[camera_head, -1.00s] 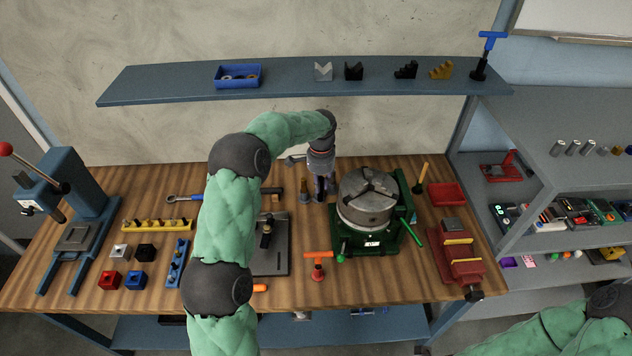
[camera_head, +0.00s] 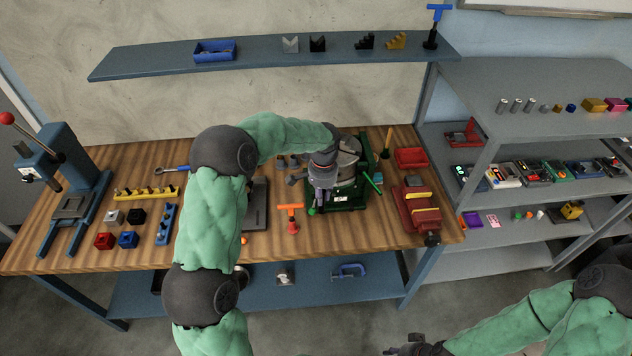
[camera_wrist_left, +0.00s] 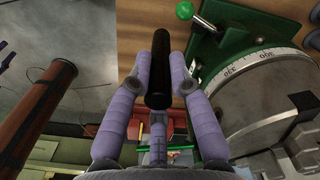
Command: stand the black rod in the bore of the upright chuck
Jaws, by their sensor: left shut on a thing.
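The black rod (camera_wrist_left: 161,65) is pinched between the purple fingers of my left gripper (camera_wrist_left: 158,88) and sticks out beyond the fingertips in the left wrist view. The round grey chuck (camera_head: 348,163) sits on a green base (camera_head: 350,201) at the right of the bench. In the head view my left gripper (camera_head: 320,185) is in front of the chuck's left side and hides part of it. In the wrist view the chuck (camera_wrist_left: 262,100) is right of the rod, apart from it; its bore does not show. Dark parts of my right gripper (camera_head: 415,346) show at the bottom edge.
A red T-handle tool (camera_head: 291,217) stands left of the chuck base. A green lever (camera_head: 372,182) sticks out at its right, near a red vise (camera_head: 417,211). A blue shelf (camera_head: 270,53) runs above the bench. A brown cylinder (camera_wrist_left: 38,110) shows left in the wrist view.

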